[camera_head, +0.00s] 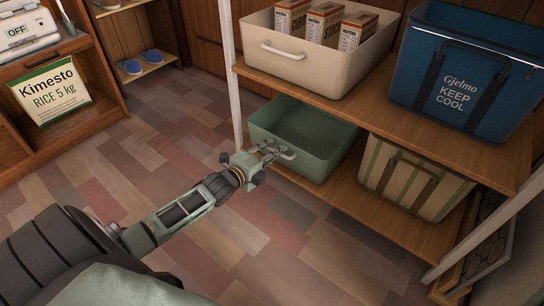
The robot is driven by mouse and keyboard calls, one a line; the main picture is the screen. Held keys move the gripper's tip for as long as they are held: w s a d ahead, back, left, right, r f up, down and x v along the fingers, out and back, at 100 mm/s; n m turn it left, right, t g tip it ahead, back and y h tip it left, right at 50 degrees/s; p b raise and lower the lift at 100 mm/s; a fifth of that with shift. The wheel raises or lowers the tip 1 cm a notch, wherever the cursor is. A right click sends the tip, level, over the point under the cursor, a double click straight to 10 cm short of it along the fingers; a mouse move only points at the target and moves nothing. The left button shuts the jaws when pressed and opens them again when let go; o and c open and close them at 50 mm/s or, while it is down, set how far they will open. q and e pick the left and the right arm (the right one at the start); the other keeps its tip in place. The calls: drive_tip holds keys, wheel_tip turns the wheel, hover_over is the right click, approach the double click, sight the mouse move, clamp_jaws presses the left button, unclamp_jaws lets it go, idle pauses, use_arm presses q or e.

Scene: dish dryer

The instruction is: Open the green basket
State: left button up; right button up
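The green basket (333,143) sits on the lower wooden shelf, at its left end. It is open at the top, and the part of its inside that shows looks empty. A pale handle (288,155) is on its front left side. My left gripper (271,151) reaches in from the lower left and is right at this handle, with its fingers overlapping it in the view. I cannot tell whether the fingers are closed around the handle. My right gripper is not in view.
A cream box (290,68) with several cartons and a blue cooler bag (459,35) stand on the upper shelf (380,105), above the basket. A striped bag (415,180) stands to the basket's right. White posts (230,70) frame the shelves. The floor in front is clear.

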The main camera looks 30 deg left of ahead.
use_arm(q)
clamp_jaws()
idle(0.3)
idle(0.4)
